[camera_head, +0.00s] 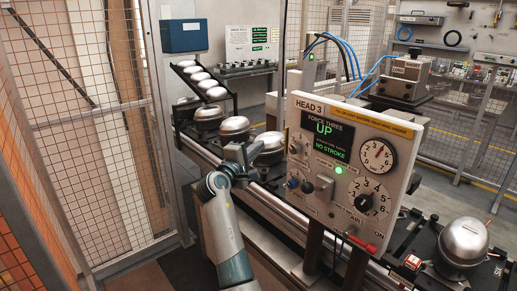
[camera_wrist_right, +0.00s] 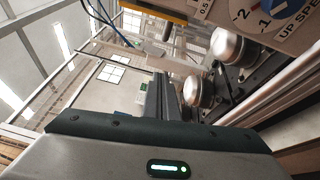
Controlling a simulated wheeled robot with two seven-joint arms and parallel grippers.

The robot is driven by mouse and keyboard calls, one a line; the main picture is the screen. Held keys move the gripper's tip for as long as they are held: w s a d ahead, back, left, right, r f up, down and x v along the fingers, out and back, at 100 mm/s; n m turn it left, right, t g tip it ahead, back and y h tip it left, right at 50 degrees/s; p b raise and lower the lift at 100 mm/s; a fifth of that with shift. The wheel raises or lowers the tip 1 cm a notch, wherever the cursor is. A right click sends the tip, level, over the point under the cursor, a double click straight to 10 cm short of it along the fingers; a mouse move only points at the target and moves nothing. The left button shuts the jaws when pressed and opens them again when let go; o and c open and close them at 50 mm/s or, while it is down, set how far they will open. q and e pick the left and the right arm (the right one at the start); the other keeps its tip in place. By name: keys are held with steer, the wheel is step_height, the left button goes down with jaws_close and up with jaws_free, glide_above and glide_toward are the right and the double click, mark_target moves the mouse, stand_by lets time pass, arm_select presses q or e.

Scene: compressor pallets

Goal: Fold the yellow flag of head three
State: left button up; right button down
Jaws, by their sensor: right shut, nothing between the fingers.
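The head three panel (camera_head: 345,165) stands at the centre right, with a "HEAD 3" label, a green-lit display reading "UP" and "NO STROKE", a gauge and knobs. A yellow strip with small lettering (camera_head: 380,121) runs along its upper right edge; I cannot tell whether this is the flag. A yellow bar (camera_wrist_right: 155,11) also shows at the top of the right wrist view. My right gripper (camera_head: 247,155) is shut and empty, left of the panel and close to the domed compressors on the line. Its fingertips are hard to make out. My left gripper is not in view.
Domed compressors (camera_head: 235,128) sit on the line beside my right gripper; another (camera_head: 463,241) stands at the right. A red handle (camera_head: 362,243) sticks out under the panel. Mesh fencing (camera_head: 85,120) closes off the left. Blue hoses (camera_head: 345,50) hang behind the panel.

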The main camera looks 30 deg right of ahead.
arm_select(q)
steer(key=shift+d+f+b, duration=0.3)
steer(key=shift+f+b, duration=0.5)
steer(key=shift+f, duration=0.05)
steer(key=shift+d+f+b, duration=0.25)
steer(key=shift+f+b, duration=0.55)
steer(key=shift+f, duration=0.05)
arm_select(e)
steer(key=v, duration=0.8)
steer(key=shift+s, duration=0.15)
steer(key=shift+a, duration=0.1)
